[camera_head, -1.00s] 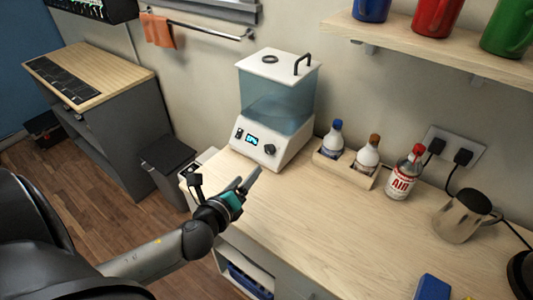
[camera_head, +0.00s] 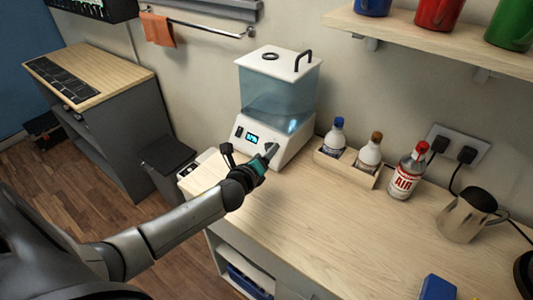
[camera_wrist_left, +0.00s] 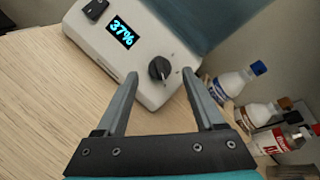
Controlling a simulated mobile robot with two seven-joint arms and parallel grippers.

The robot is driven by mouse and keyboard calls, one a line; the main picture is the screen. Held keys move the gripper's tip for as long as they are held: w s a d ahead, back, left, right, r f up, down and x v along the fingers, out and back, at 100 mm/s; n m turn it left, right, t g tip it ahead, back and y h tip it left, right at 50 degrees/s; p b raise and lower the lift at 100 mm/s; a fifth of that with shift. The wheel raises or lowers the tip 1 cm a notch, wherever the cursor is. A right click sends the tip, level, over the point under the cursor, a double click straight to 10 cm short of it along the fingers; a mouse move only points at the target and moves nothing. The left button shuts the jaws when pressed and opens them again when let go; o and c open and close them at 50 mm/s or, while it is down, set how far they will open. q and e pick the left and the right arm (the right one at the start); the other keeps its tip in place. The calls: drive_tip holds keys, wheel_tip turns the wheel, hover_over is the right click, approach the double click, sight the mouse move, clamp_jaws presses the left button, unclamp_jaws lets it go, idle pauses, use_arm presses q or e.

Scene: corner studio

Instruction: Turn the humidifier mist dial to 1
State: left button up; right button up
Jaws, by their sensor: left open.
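The humidifier (camera_head: 277,94) stands on the wooden counter against the wall, with a white base, a clear bluish tank and a white lid with a black handle. Its display (camera_wrist_left: 122,33) reads 37% in the left wrist view, with a black switch (camera_wrist_left: 95,9) beside it. The black mist dial (camera_wrist_left: 159,69) is on the front panel, right of the display. My left gripper (camera_head: 272,150) is in front of the panel and covers the dial in the head view. In the left wrist view its open fingers (camera_wrist_left: 161,80) lie either side of the dial, with gaps. My right gripper is not in view.
A wooden holder (camera_head: 345,172) with two bottles stands right of the humidifier. A red-capped bottle (camera_head: 405,175), a metal jug (camera_head: 463,216) and a blue object (camera_head: 437,288) are farther right. A shelf (camera_head: 440,43) with mugs hangs above. The counter's middle is clear.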

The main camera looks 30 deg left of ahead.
use_arm(q)
drive_tip(key=shift+x, duration=0.85)
drive_tip(key=shift+c, duration=0.3)
clamp_jaws()
